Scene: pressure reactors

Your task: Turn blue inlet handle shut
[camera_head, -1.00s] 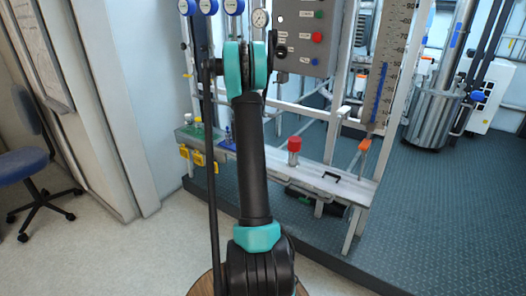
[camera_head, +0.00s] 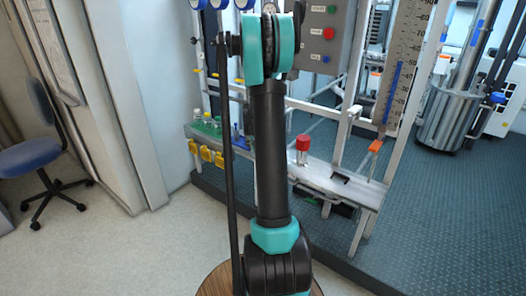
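Blue parts show in several places, and I cannot tell which is the inlet handle. A small blue handle-like part (camera_head: 497,98) sits at the right side of the steel vessel (camera_head: 450,118). Another small blue piece (camera_head: 237,140) stands on the left of the low bench, close behind my arm. My arm rises through the middle of the view, with a teal joint at the top. My gripper is not visible, so its opening and its place relative to these parts cannot be told.
A low bench (camera_head: 342,187) carries a red-capped item (camera_head: 302,146), green-capped bottles (camera_head: 207,120) and an orange-topped part (camera_head: 376,146). A grey control panel (camera_head: 322,42) hangs above it. A blue chair (camera_head: 28,156) stands left. The pale floor at front left is clear.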

